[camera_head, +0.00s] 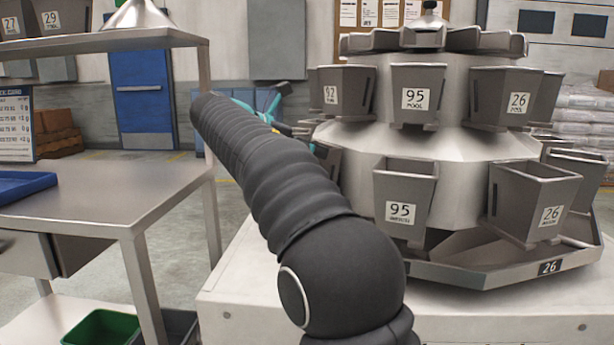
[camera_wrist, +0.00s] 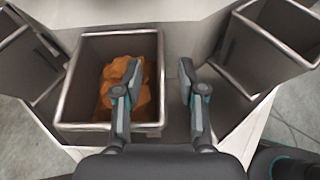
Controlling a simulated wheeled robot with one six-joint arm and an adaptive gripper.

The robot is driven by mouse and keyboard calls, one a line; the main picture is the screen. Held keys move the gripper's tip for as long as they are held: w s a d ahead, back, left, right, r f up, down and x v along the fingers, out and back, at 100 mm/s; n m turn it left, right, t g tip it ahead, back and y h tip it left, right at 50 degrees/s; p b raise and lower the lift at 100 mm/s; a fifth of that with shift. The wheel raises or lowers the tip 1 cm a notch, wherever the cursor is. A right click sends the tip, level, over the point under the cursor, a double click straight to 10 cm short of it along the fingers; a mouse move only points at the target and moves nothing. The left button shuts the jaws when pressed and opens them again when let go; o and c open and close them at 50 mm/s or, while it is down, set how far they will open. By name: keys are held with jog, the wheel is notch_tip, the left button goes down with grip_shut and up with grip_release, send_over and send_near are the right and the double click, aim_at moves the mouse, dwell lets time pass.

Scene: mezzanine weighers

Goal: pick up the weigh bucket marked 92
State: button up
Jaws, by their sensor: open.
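A grey metal weigh bucket marked 92 (camera_head: 331,94) hangs on the upper ring of the weigher, at its left side in the head view. A lower bucket (camera_head: 328,160) below it is mostly hidden, and its label does not show. My gripper (camera_wrist: 160,68) is open and empty. In the wrist view its fingers lie either side of the right wall of an open bucket (camera_wrist: 72,90) with orange-brown pieces (camera_wrist: 115,88) inside. No number shows there, so I cannot tell which bucket it is. In the head view my arm partly hides the gripper (camera_head: 290,128).
Buckets marked 95 (camera_head: 414,78) and 26 (camera_head: 500,85) hang on the upper ring, with more below. In the wrist view, neighbouring buckets stand close at left (camera_wrist: 22,60) and right (camera_wrist: 268,45). A steel table (camera_head: 100,190) stands at left.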

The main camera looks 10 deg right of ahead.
jog(key=shift+x, duration=1.15)
grip_shut()
jog(key=shift+a+r, duration=0.1)
jog(key=shift+r, duration=0.05)
